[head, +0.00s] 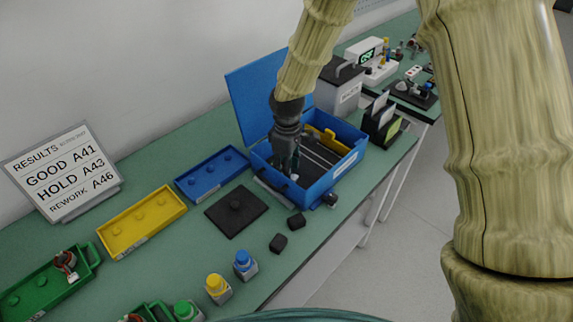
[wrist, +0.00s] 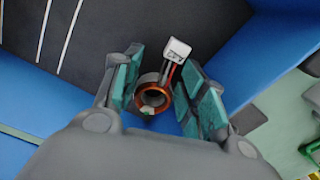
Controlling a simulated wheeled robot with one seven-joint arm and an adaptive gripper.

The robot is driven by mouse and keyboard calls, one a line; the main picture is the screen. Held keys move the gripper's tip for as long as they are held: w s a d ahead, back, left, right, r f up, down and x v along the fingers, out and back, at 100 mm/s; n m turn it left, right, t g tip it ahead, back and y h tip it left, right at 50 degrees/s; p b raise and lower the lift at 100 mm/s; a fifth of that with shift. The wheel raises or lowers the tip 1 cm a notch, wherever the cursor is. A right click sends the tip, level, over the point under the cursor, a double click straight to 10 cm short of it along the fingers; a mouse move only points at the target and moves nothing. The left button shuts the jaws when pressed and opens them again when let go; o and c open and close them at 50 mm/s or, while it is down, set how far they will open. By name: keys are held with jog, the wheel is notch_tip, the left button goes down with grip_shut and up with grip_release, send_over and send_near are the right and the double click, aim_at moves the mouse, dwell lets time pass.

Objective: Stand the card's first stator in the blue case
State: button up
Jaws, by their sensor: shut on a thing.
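The results card (head: 65,172) stands at the left and reads GOOD A41, HOLD A43, REWORK A46. The blue case (head: 318,192) is open, its lid (head: 250,95) raised at the back. My gripper (head: 290,172) points down into the case's near left part. In the wrist view, my gripper (wrist: 160,92) is shut on a stator (wrist: 152,95) with a copper-coloured ring, red and dark wires and a white connector. The dark, striped case interior (wrist: 75,35) and a blue wall show around it.
Another stator (head: 66,262) sits in a green tray (head: 45,290). The yellow tray (head: 115,235) and blue tray (head: 190,190) hold only pegs. A black plate (head: 222,215), black blocks (head: 278,243) and capped bottles (head: 218,288) stand in front. A grey box (head: 338,90) stands behind the case.

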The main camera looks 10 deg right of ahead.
jog(key=shift+f, duration=0.2)
jog(key=o, duration=1.2)
jog(key=shift+c, duration=0.2)
notch_tip(320, 180, up, 12)
jog(key=shift+w+d, duration=0.2)
jog(key=shift+d, duration=0.05)
dwell(0.4)
